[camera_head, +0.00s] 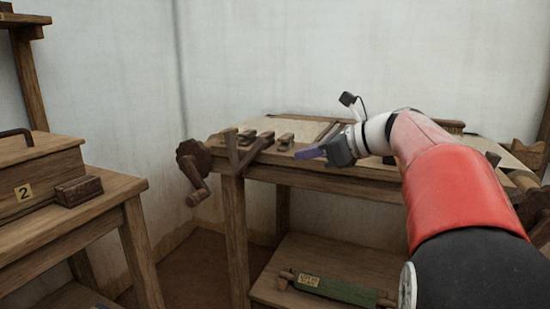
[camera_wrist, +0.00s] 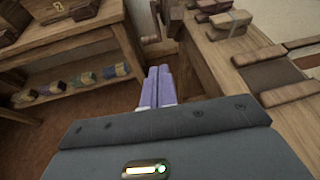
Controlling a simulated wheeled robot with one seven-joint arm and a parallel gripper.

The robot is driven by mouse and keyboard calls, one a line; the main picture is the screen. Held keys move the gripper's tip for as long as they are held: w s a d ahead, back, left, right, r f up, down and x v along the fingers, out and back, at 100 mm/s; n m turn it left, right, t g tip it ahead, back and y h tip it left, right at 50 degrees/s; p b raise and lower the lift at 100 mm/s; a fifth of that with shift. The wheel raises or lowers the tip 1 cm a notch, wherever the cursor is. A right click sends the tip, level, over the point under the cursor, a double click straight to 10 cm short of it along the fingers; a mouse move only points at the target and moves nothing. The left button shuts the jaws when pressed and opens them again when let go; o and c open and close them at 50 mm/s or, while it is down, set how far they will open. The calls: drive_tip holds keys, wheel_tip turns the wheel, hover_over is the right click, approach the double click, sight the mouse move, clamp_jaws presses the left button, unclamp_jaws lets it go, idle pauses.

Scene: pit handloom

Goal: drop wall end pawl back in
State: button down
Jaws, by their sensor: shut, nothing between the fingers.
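The wooden loom frame (camera_head: 232,205) stands against the wall. At its left end is a dark toothed wheel (camera_head: 190,149) with a crank handle (camera_head: 197,190). A forked wooden piece (camera_head: 240,156) stands beside the wheel at the frame's corner; I cannot tell for sure whether it is the pawl or whether it touches the wheel. My gripper (camera_head: 310,153) is over the loom's front edge, right of the forked piece and apart from it. In the wrist view, its purple fingers (camera_wrist: 157,86) are shut, empty and pointing toward the wheel end.
Small wooden blocks (camera_head: 286,140) lie on the loom top; one also shows in the wrist view (camera_wrist: 229,22). A bench (camera_head: 100,202) with a box (camera_head: 45,174) stands left. A green roller (camera_head: 335,289) lies on the low shelf. Floor shows between bench and loom.

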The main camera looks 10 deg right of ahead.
sight(263, 148)
drive_tip(key=w+d+m, duration=0.1)
drive_tip(key=w+d+r+m, duration=0.1)
drive_tip(key=shift+w+d+r+t+y, duration=0.1)
drive_tip(key=shift+w+r+t+y, duration=0.2)
drive_tip(key=shift+t+y, duration=0.1)
drive_tip(key=shift+f, duration=0.1)
drive_tip(key=b+x, duration=0.1)
drive_tip(key=x, duration=0.9)
drive_tip(key=shift+b, duration=0.3)
drive_tip(key=shift+r, duration=0.2)
